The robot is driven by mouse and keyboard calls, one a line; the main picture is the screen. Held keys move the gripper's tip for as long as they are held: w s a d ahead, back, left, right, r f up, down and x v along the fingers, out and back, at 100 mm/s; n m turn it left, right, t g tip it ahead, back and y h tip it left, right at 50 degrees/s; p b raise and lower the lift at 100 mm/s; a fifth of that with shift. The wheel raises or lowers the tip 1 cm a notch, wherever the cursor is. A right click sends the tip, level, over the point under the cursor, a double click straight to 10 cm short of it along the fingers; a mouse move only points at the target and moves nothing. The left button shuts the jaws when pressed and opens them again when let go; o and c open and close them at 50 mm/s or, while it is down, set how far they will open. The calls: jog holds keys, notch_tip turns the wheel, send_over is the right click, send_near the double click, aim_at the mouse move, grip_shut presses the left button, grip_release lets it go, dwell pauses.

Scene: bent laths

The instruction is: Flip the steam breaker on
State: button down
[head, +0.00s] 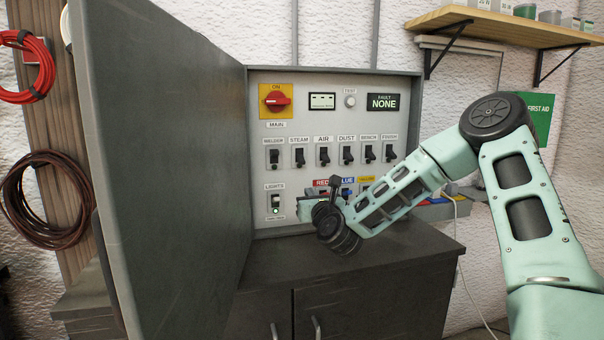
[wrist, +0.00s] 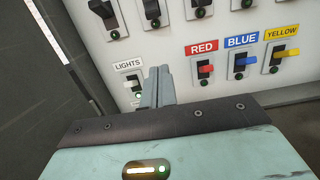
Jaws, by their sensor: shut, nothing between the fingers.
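The steam breaker (head: 299,157) is a dark toggle in the panel's upper row, second from the left under the STEAM label. In the wrist view what looks to be the same breaker (wrist: 151,11) is cut off at the top edge, its label out of frame. Its lever position is too small to tell. My gripper (wrist: 158,72) is shut and empty, its fingertips pointing at the panel just right of the lights switch (wrist: 134,86) and below the steam breaker. In the head view my wrist partly hides the gripper and the lower row.
The open grey cabinet door (head: 165,150) stands close on the left. Welder (head: 274,157) and air (head: 323,157) breakers flank the steam one. Red (wrist: 205,70), blue (wrist: 239,64) and yellow (wrist: 284,55) switches sit to the right. A dark cabinet (head: 365,285) stands below.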

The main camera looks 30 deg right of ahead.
aim_at(298, 176)
jog(key=p+x, duration=0.3)
jog(key=x, duration=0.7)
jog(key=shift+r+p, duration=0.15)
jog(key=shift+p, duration=0.15)
jog(key=shift+s+a+r+p, duration=0.1)
jog(key=shift+s+r+p, duration=0.15)
jog(key=shift+r+p, duration=0.25)
jog(key=shift+s+a+r+p, duration=0.1)
jog(key=shift+s+r+p, duration=0.2)
jog(key=shift+r, duration=0.4)
jog(key=shift+s+r, duration=0.3)
jog(key=shift+r, duration=0.15)
